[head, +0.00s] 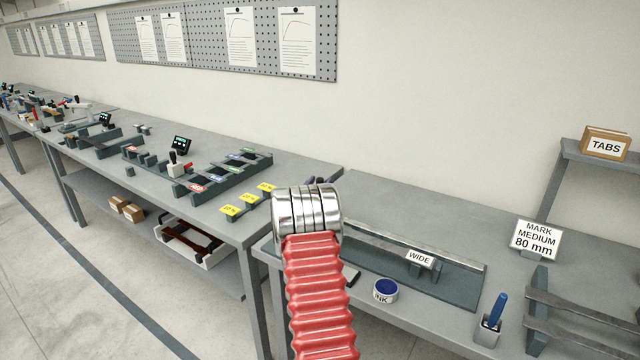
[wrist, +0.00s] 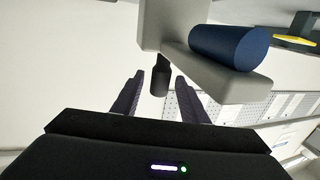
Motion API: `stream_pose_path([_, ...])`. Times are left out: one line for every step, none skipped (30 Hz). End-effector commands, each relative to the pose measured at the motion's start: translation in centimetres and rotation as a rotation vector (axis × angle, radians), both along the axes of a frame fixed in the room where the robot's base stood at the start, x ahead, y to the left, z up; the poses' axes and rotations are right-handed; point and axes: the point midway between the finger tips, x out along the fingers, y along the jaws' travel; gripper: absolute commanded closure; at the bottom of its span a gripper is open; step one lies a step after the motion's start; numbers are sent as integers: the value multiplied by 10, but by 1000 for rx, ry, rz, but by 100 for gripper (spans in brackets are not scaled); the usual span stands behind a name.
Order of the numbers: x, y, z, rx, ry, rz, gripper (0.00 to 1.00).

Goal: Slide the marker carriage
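The marking board (head: 450,287) lies on the right-hand bench, with a metal strip along its back edge. A small dark carriage labelled WIDE (head: 420,259) stands on it, right of the middle. A sign (head: 536,239) behind reads MARK MEDIUM 80 mm. My gripper shows in the wrist view (wrist: 160,100), with two dark fingers apart. A small dark object (wrist: 161,76) shows between or beyond the fingers, with gaps on both sides; I cannot tell what it is.
An ink pot (head: 385,291) stands before the board. A blue pen in a holder (head: 490,325) and grey strips on a rack (head: 580,305) are to the right. Yellow tags (head: 247,198) are on the left bench. A blue cylinder (wrist: 228,47) shows near the fingers.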

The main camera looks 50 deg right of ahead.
Motion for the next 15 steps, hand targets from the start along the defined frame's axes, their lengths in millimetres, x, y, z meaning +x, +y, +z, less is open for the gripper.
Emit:
stream_pose_path([1, -3, 0, -1, 0, 0, 60])
stream_pose_path([2, -4, 0, -1, 0, 0, 60])
stream_pose_path([2, -6, 0, -1, 0, 0, 60])
stream_pose_path([2, -6, 0, 0, 0, 0, 60])
stream_pose_path([3, -7, 0, 0, 0, 0, 60])
stream_pose_path([3, -7, 0, 0, 0, 1, 60])
stream_pose_path([3, -7, 0, 0, 0, 1, 60])
stream_pose_path([3, -7, 0, 0, 0, 1, 60])
stream_pose_path([3, -7, 0, 0, 0, 1, 60])
stream_pose_path([3, -7, 0, 0, 0, 1, 60])
stream_pose_path([3, -7, 0, 0, 0, 0, 60])
stream_pose_path([3, -7, 0, 0, 0, 0, 60])
stream_pose_path([3, -7, 0, 0, -1, 0, 61])
stream_pose_path([3, -7, 0, 0, 0, 0, 63])
stream_pose_path([3, -7, 0, 0, 0, 0, 66])
